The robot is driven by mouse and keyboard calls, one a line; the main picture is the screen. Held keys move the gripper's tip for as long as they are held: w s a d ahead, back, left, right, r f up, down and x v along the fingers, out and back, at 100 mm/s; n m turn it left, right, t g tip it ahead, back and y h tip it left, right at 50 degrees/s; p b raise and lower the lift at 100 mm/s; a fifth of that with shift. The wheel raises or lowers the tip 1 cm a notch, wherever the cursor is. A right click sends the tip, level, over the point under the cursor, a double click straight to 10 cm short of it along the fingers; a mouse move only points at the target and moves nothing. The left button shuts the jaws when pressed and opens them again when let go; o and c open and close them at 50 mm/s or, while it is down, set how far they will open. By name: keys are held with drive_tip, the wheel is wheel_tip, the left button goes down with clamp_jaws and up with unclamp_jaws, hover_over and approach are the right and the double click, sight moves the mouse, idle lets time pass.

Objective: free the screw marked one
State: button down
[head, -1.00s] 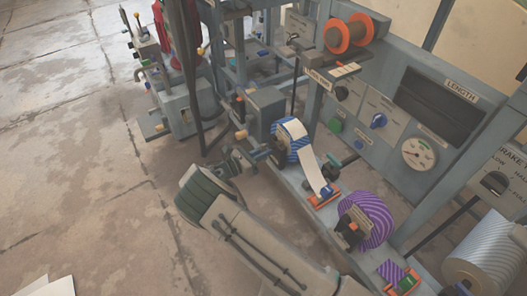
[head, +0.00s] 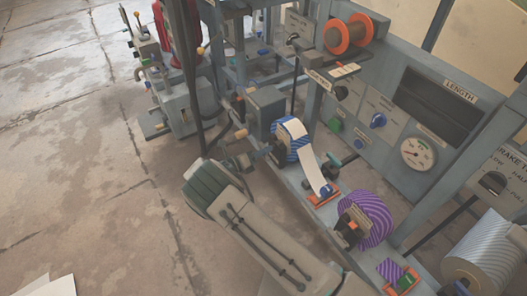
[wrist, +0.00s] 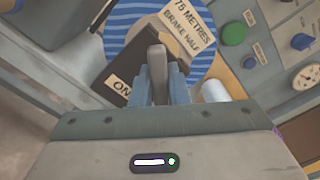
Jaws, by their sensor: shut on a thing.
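In the wrist view my gripper (wrist: 159,78) is shut on a grey upright bar (wrist: 157,62), which looks like the handle of the screw. The bar stands in front of a dark block (wrist: 120,80) with a pale label (wrist: 122,88) reading "ON"; the rest of the label is hidden by my fingers. Behind it is a blue-striped roll (wrist: 125,20) with a white strip (wrist: 187,25) reading "75 METRES BRAKE HALF". In the head view the blue-striped roll (head: 283,134) sits on the machine's rail, with my wrist to its left. My fingertips are hard to make out there.
A purple-striped roll (head: 376,218) stands nearer on the same rail. A panel with a green button (head: 336,125), a blue knob (head: 378,121) and a gauge (head: 418,153) rises behind. A large pale roll (head: 487,258) is at the right. The floor at the left is open.

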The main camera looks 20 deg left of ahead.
idle(0.3)
drive_tip(key=c, duration=1.4)
unclamp_jaws()
drive_tip(key=p+v, duration=0.1)
drive_tip(key=v, duration=1.2)
drive_tip(key=shift+s+a, duration=0.25)
drive_tip(key=shift+s, duration=0.1)
